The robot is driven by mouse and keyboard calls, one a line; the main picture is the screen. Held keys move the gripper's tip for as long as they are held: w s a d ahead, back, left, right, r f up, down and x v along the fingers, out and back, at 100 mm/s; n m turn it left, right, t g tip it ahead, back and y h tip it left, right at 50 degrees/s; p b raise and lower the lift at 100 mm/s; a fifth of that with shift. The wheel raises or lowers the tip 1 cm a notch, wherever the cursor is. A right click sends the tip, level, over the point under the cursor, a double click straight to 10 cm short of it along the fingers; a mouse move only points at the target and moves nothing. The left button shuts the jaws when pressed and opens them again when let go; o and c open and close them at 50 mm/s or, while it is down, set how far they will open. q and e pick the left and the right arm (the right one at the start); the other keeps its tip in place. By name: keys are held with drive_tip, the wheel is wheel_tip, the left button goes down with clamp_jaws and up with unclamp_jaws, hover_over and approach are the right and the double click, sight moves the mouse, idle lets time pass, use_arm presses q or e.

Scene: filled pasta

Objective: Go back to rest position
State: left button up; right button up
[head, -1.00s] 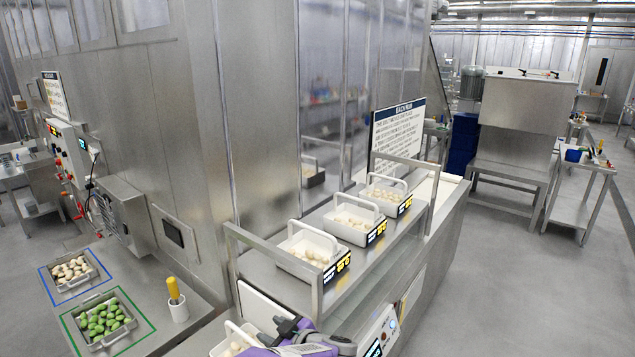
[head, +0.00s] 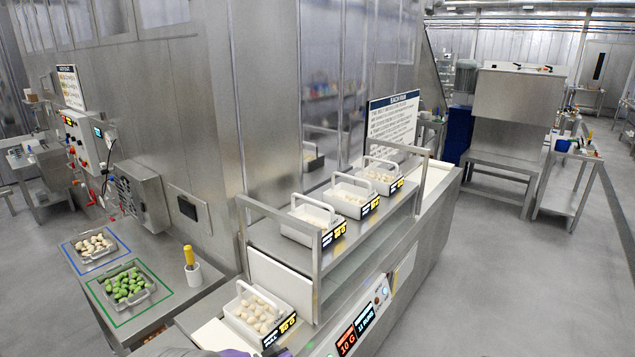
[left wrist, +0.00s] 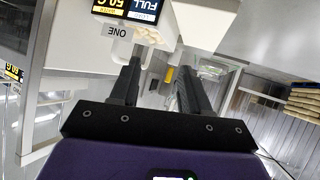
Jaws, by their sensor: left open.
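My left gripper (left wrist: 155,85) shows in the left wrist view with its two dark fingers apart and nothing between them. In the head view only a small purple part of my arm (head: 236,353) shows at the bottom edge, below the white handled tray (head: 236,309) of pale pasta on the lower counter. The fingers are out of the head view there. My right gripper is in neither view.
Several white handled trays stand on the upper metal shelf (head: 284,257). On the left table are a tray of green pieces (head: 149,291), a tray of pale pieces (head: 77,248) and a yellow-handled tool in a white cup (head: 194,274). The floor at right (head: 480,280) is clear.

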use_arm(q)
drive_tip(key=s+f+m+g+h, duration=0.2)
drive_tip(key=s+f+g+h, duration=0.15)
drive_tip(key=s+f, duration=0.55)
drive_tip(key=s+d+f+m+g+h, duration=0.1)
drive_tip(key=s+d+f+g+h, duration=0.15)
drive_tip(key=s+f, duration=0.55)
drive_tip(key=s+d+f+m+g+h, duration=0.1)
drive_tip(key=s+f+g+h, duration=0.25)
drive_tip(key=s, duration=0.95)
wheel_tip(320, 180, down, 10)
drive_tip(key=b, duration=1)
drive_tip(key=shift+s+r+g, duration=0.25)
drive_tip(key=shift+s+g, duration=0.1)
drive_tip(key=shift+s, duration=0.05)
